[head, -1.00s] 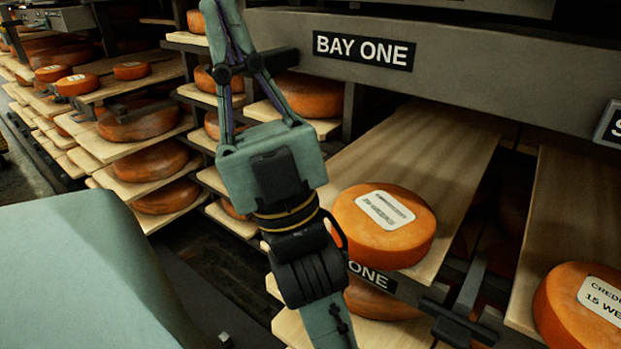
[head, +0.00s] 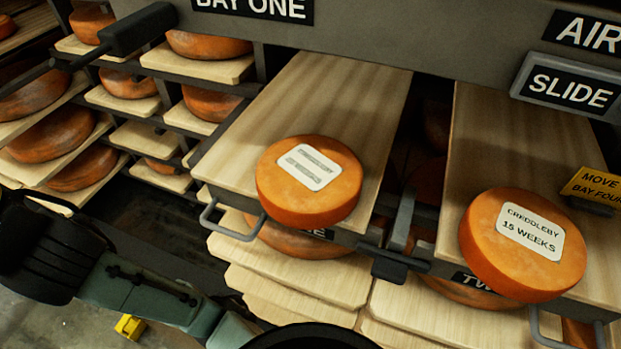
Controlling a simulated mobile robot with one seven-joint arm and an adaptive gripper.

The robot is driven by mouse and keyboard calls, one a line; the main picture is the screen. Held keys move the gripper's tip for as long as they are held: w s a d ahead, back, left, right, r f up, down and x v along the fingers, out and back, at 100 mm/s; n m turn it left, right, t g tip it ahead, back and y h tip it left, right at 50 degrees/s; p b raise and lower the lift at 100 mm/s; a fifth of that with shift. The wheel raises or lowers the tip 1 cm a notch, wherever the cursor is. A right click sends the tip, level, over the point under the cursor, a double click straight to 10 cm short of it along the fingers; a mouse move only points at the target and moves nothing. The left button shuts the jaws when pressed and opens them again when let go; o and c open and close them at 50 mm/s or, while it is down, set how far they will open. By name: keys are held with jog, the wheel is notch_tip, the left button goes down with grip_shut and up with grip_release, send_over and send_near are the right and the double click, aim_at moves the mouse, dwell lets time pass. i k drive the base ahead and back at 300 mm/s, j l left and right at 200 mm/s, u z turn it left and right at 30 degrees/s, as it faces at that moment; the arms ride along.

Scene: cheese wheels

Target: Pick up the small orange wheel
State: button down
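An orange cheese wheel (head: 290,205) with a white label of blurred lines lies flat near the front edge of the left pull-out board (head: 335,90). A second orange wheel (head: 495,265), labelled "CREDDLEBY 15 WEEKS", lies near the front of the right board (head: 510,125). Both look alike in size, and I cannot tell which is the small one. My arm crosses the lower left, with its black wrist part at the left edge. My gripper is outside the view, so its fingers cannot be seen. Nothing touches either wheel.
A grey beam with a "SLIDE" sign (head: 570,90) runs above the boards. A black handle-like bar (head: 140,30) is at upper left. Metal loop handles (head: 232,222) stick out in front. Shelves of larger wheels (head: 60,130) stand left. A yellow tag (head: 592,187) is at right.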

aim_at(305, 181)
jog(key=k, duration=0.25)
jog(key=k+z, duration=0.2)
jog(key=z, duration=0.15)
jog(key=k+l+z, duration=0.1)
jog(key=z, duration=0.25)
jog(key=k+j+z, duration=0.55)
jog(key=k+j, duration=0.4)
jog(key=j, duration=0.1)
